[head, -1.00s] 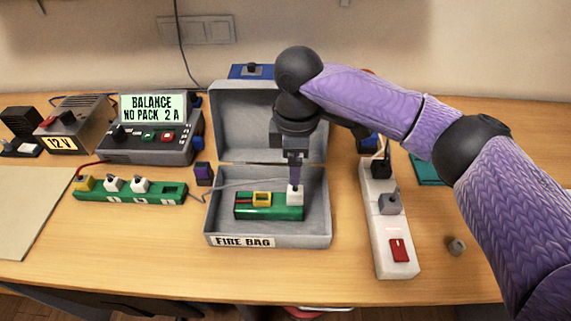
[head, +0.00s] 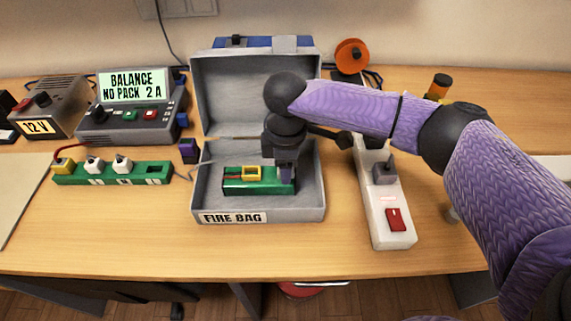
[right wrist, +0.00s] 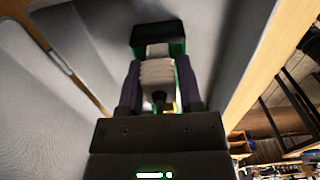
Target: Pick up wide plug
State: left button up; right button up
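The white plug (right wrist: 158,76) shows in the right wrist view between the two purple fingers of my right gripper (right wrist: 160,68), with no clear gap on either side. A dark cable boot sticks out of its near end. In the head view my right gripper (head: 286,174) is down at the right end of the green pack (head: 240,187), and its fingers and wrist hide the plug there. The pack lies in the open grey fire bag box (head: 313,210), with a yellow connector (head: 252,172) on it. I cannot tell whether the plug is still seated. My left gripper is not in view.
A green board (head: 110,180) with yellow and white plugs lies to the left, below the balance charger (head: 140,125). A white power strip (head: 388,215) stands close to the box's right. The box lid is raised behind. The table in front is clear.

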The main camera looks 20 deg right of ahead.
grip_shut()
notch_tip(320, 180, up, 10)
jog(key=p, duration=0.3)
